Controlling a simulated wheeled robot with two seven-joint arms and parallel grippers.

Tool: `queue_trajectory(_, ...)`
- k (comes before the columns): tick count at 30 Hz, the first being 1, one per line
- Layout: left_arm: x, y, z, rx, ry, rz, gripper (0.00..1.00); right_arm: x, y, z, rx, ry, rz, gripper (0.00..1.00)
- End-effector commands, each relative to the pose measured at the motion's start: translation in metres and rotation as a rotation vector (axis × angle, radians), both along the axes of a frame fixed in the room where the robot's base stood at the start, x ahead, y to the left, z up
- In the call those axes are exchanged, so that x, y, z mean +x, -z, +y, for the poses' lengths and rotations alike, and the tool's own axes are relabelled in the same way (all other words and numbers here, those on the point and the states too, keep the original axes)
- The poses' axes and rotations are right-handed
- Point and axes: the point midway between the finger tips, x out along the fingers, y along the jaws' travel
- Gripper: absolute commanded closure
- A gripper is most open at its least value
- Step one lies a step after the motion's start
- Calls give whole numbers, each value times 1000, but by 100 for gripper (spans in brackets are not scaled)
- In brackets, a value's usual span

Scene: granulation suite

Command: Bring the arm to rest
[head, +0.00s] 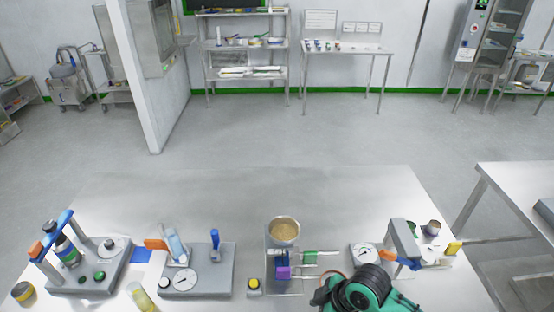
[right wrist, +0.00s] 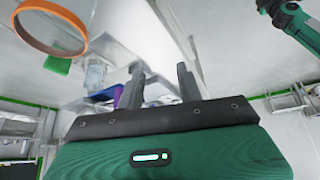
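My right arm (head: 368,290), green and black, comes in at the bottom right of the head view over the front of the steel bench (head: 330,185). Its fingers cannot be made out there. In the right wrist view my right gripper (right wrist: 163,82) has its two grey fingers apart with nothing seen between them. A purple object (right wrist: 124,97) shows behind the left finger, and I cannot tell whether they touch. My left gripper is not seen in the head view. A green and black arm part (right wrist: 292,25) shows at the upper right of the wrist view.
On the bench stand a blue-handled device (head: 85,275), a dial device (head: 205,275), a bowl of tan granules (head: 285,230), a fixture with a purple block (head: 283,272) and a grey press (head: 404,240). An orange ring (right wrist: 50,27) shows in the wrist view. The bench's back half is clear.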

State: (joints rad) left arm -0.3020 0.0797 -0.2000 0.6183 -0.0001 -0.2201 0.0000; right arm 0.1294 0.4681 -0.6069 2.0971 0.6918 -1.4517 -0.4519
Motion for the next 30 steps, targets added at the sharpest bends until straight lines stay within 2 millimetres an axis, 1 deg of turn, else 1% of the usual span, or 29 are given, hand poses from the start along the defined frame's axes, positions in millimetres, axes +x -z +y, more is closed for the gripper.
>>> queue_trajectory(1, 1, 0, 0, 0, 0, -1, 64, -11, 1, 1, 14, 57, 9, 64)
queue_trajectory(5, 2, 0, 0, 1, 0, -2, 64, -31, 0, -9, 23, 235, 23, 64)
queue_trajectory(8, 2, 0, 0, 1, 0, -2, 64, -47, 1, -24, 19, 388, 41, 64)
queue_trajectory(12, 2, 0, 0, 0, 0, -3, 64, -71, 2, -53, -5, 604, 68, 64)
queue_trajectory(15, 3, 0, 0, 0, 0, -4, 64, -88, 3, -73, -32, 731, 85, 64)
queue_trajectory(27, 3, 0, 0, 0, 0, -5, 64, -146, 2, -138, -144, 1090, 127, 64)
queue_trajectory(28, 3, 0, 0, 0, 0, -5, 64, -145, 8, -139, -149, 1096, 129, 64)
queue_trajectory(30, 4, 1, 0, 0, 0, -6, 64, -138, 26, -137, -151, 1089, 134, 64)
